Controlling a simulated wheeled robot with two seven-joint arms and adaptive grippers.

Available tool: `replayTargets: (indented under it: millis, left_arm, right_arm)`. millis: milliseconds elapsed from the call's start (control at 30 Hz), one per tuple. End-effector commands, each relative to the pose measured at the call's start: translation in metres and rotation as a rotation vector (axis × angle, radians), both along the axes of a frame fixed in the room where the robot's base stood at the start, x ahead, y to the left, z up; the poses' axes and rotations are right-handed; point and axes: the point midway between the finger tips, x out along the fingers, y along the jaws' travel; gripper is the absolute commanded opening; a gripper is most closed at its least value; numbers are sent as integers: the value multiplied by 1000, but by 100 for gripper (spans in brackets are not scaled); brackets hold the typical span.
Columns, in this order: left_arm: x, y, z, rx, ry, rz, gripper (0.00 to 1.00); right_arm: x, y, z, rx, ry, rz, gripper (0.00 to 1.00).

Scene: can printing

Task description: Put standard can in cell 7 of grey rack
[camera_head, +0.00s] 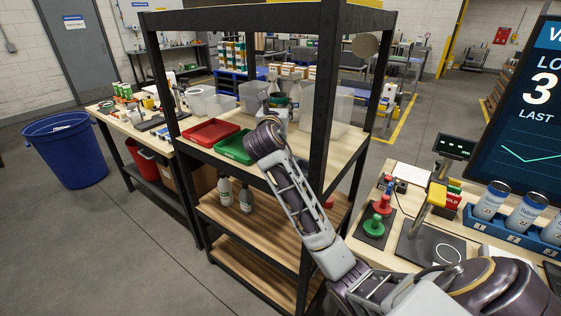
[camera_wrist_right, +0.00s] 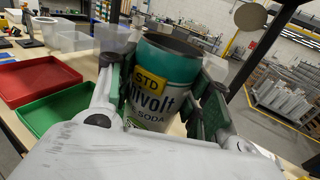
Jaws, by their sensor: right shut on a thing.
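The standard can (camera_wrist_right: 165,75) has a teal top band, a yellow "STD" label and a white lower part with "SODA" on it. In the right wrist view it is held between the fingers of my right gripper (camera_wrist_right: 165,90), which is shut on it. In the head view this gripper (camera_head: 279,108) reaches over the top wooden shelf of the black shelving unit, and the can (camera_head: 280,101) is mostly hidden there by the wrist. My left gripper is not in view. I cannot make out the grey rack in either view.
A red tray (camera_head: 208,132) and a green tray (camera_head: 236,147) lie left of the gripper. Clear bins (camera_head: 327,112) stand on the same shelf. Black posts (camera_head: 323,120) frame the unit. A blue rack (camera_head: 510,228) with numbered cans is on the right table.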

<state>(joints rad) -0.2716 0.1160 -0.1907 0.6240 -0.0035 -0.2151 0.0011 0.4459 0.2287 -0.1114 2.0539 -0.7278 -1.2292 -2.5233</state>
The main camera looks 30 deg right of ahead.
Motion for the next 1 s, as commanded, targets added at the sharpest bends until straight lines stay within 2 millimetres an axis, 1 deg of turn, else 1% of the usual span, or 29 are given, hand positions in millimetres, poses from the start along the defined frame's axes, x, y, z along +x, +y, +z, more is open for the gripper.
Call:
replayTargets:
  millis: [167, 400, 500, 667, 1000]
  left_arm:
    - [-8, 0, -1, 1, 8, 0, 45]
    - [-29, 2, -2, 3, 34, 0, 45]
    - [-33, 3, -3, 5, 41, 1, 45]
    - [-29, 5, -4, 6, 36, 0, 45]
    - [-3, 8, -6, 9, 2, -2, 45]
  right_arm:
    - [-1, -1, -3, 1, -1, -7, 40]
    - [-1, -1, -3, 1, -1, -7, 40]
    - [-1, -1, -3, 0, 0, -7, 40]
    - [-1, -1, -13, 1, 1, -7, 40]
    - [-1, -1, -55, 1, 2, -6, 40]
